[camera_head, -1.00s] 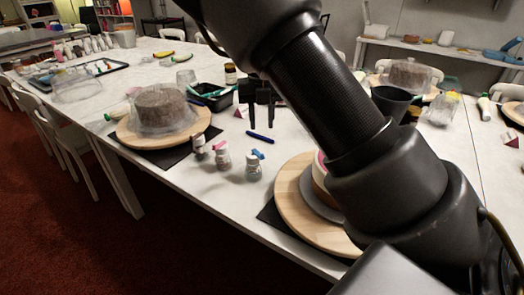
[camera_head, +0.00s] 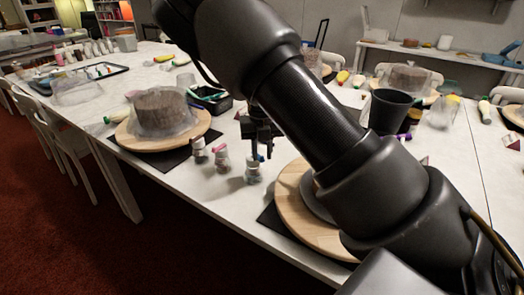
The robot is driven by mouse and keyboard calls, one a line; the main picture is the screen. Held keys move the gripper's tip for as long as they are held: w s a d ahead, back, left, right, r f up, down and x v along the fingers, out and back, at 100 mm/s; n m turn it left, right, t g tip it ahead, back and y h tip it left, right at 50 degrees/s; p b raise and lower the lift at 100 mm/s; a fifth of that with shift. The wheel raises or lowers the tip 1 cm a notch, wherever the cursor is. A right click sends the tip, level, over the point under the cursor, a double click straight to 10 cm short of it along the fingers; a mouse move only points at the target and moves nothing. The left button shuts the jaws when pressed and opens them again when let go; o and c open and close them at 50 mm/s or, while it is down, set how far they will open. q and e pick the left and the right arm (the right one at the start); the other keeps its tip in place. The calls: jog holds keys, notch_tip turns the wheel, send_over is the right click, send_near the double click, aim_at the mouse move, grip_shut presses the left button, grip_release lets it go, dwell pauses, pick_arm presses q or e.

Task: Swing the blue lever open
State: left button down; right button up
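A small clear jar with a white neck (camera_head: 253,173) stands on the white table, left of the near round wooden turntable board (camera_head: 290,208). The blue lever on its top shows only as a small bit of blue (camera_head: 258,157), mostly hidden by my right gripper. My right gripper (camera_head: 261,154) points down right at the top of this jar. Its dark fingers overlap in this view, so I cannot tell their gap or whether they touch the lever. My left gripper is not in view.
Close on the left stand a jar with a pink lever (camera_head: 221,158) and a white-topped jar (camera_head: 199,150). A covered brown cake (camera_head: 160,112) sits on another turntable. A black tray (camera_head: 211,98) and a dark cup (camera_head: 390,110) stand behind. My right arm hides much of the table.

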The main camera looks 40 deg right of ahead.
grip_shut()
